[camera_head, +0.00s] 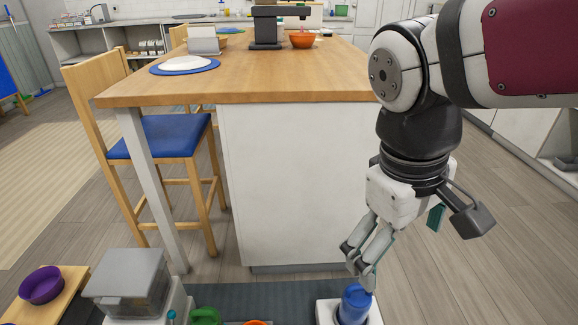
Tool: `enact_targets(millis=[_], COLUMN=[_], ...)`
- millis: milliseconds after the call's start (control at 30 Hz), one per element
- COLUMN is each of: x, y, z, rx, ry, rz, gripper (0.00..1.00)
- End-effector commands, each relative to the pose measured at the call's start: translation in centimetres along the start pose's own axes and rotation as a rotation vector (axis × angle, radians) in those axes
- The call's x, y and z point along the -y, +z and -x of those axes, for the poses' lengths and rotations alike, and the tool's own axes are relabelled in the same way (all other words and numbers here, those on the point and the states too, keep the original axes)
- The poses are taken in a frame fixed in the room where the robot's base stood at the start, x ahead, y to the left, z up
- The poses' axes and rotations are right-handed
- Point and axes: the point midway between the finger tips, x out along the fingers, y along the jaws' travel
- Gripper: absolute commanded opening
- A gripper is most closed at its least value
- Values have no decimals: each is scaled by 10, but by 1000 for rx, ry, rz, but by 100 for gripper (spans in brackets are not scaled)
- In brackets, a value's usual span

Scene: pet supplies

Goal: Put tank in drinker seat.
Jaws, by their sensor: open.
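A blue rounded object (354,304), likely the tank, stands at the bottom edge of the head view. It is within a white square-edged holder (326,312), likely the drinker seat. The frame cuts off the lower part of both, so I cannot tell how deep the blue object sits. My gripper (362,279) points down just above the blue object, its fingers open. The fingertips are at or very near its top; I cannot tell whether they touch it.
A dark mat (270,294) lies on the floor, with a green item (206,316) and an orange item (256,322) at the bottom edge. A grey-lidded bin (127,275) and a purple bowl (41,285) are left. The white-sided island (300,185) stands behind.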

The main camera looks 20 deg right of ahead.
Motion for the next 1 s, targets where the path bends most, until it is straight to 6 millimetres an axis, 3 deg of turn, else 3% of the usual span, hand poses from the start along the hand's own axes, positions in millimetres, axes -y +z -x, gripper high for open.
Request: enact_targets(millis=[100,300,1000], x=[28,55,60], y=[30,60,65], z=[8,11,11], rx=[-36,-51,-52], ry=[-73,-163,-180], rz=[-78,-148,-161], gripper=[100,100,100])
